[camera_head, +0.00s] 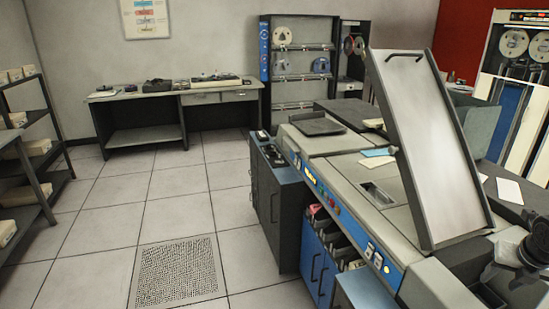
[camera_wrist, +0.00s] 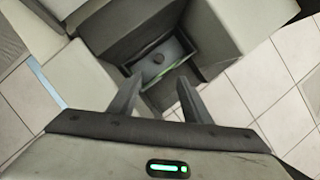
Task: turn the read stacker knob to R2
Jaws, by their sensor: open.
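My gripper (camera_wrist: 157,84) is open and empty in the wrist view, its two dark fingers apart and pointing into a dark gap between grey machine housings. Beyond the fingertips is a grey recessed surface with a small dark round piece (camera_wrist: 158,59) on it; I cannot tell whether it is the read stacker knob. In the head view the card machine (camera_head: 345,190) stands at the right with a blue front panel (camera_head: 330,203) bearing small controls (camera_head: 377,258). I cannot make out the R2 mark or the knob's setting. Dark parts of my arm show at the lower right.
A tilted metal tray (camera_head: 425,140) rises over the machine. Open card pockets (camera_head: 335,230) sit below the blue panel. A desk (camera_head: 170,98) and tape rack (camera_head: 300,62) stand at the back, shelves (camera_head: 30,150) at the left. The tiled floor (camera_head: 110,205) left of the machine is clear.

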